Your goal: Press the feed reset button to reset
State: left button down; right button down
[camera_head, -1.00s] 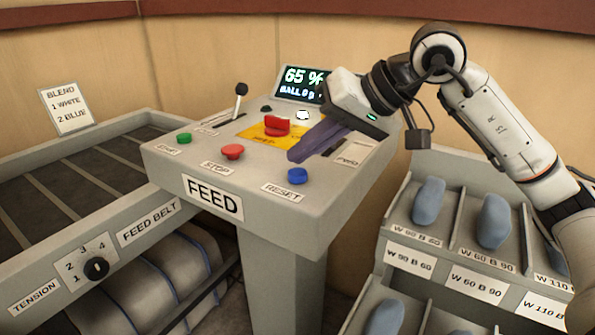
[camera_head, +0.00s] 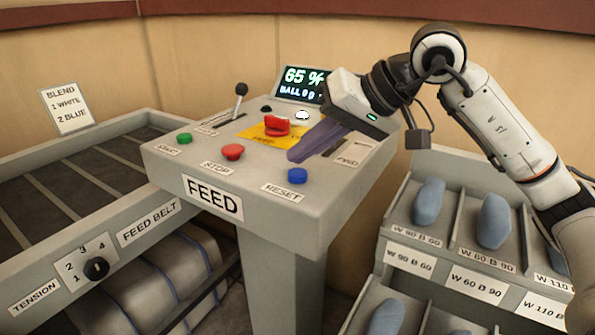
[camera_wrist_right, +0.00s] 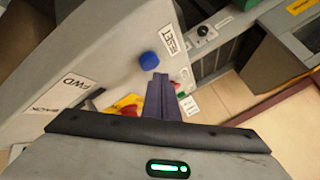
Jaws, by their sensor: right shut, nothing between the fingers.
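The blue reset button (camera_head: 297,176) sits at the front right corner of the grey feed console (camera_head: 290,215), above the RESET label. It also shows in the right wrist view (camera_wrist_right: 149,61), just beyond the fingertips. My right gripper (camera_head: 292,156) is shut and empty, its dark fingers pointing down and left over the console top. Its tips are a little behind the blue button in the head view and look apart from it. In the right wrist view the closed fingers (camera_wrist_right: 161,80) hide part of the console. My left gripper is not in view.
A green start button (camera_head: 184,139), red stop button (camera_head: 232,152) and red switch on a yellow plate (camera_head: 276,126) share the console top. A lever (camera_head: 239,97) and a screen (camera_head: 303,84) stand behind. Bins with blue pillows (camera_head: 494,221) stand at right; the feed belt lies left.

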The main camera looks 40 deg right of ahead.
aim_at(305, 174)
jog(key=shift+f, duration=0.15)
jog(key=shift+f+b, duration=0.25)
jog(key=shift+b, duration=0.2)
jog(key=shift+f+b, duration=0.5)
jog(key=shift+f, duration=0.05)
dwell(0.6)
jog(key=shift+r, duration=0.1)
jog(key=shift+r+p, duration=0.85)
notch_tip(305, 174, up, 5)
jog(key=p, duration=0.4)
jog(key=shift+p, duration=0.3)
dwell(0.4)
